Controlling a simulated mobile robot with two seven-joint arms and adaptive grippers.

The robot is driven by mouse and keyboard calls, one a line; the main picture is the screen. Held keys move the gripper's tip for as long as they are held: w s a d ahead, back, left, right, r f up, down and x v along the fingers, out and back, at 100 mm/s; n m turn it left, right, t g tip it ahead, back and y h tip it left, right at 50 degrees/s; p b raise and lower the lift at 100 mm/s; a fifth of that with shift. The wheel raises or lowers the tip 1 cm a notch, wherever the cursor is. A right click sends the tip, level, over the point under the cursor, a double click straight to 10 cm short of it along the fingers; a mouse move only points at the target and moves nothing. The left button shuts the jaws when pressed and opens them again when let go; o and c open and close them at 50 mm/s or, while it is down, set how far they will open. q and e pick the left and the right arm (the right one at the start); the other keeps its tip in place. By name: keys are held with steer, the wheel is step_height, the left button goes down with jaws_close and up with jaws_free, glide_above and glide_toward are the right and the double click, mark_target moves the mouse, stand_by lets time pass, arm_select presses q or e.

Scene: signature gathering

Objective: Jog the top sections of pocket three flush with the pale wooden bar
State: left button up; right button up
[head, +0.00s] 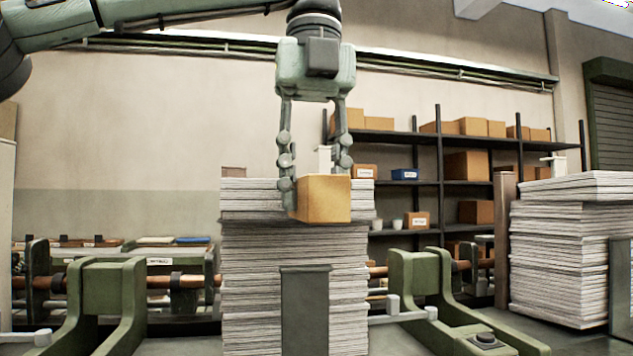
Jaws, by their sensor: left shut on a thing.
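My left gripper (318,190) hangs down in front of the middle stack. It is shut on the pale wooden bar (323,201), whose end face points toward me. The bar overlaps the front of the top sections (255,203) of the tall paper stack (250,270). I cannot tell whether bar and paper touch. The bar hides part of the stack's front. No pocket number is readable. My right gripper is not in view.
A dark green upright plate (305,312) stands before the middle stack. Green machine brackets (100,295) and (415,275) flank it. Another tall paper stack (560,255) stands at the right. Shelves with cardboard boxes (470,200) are behind. There is free air above the stacks.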

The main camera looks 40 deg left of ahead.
arm_select(q)
steer(key=shift+w+a, duration=0.1)
steer(key=shift+w+a, duration=1.15)
steer(key=shift+a, duration=0.15)
steer(key=shift+s+d+r, duration=0.35)
steer(key=shift+s+d, duration=0.3)
steer(key=shift+d, duration=0.1)
steer(key=shift+s+d+r, duration=0.35)
steer(key=shift+s+d, duration=0.35)
steer(key=shift+d, duration=0.1)
steer(key=shift+s+d+r, duration=0.35)
steer(key=shift+s+d, duration=0.3)
steer(key=shift+d, duration=0.1)
steer(key=w+a, duration=0.1)
steer(key=w+a+f, duration=0.1)
steer(key=a, duration=0.1)
steer(key=w+a+f, duration=0.1)
steer(key=w, duration=0.1)
steer(key=shift+a, duration=0.3)
steer(key=shift+s+d, duration=0.2)
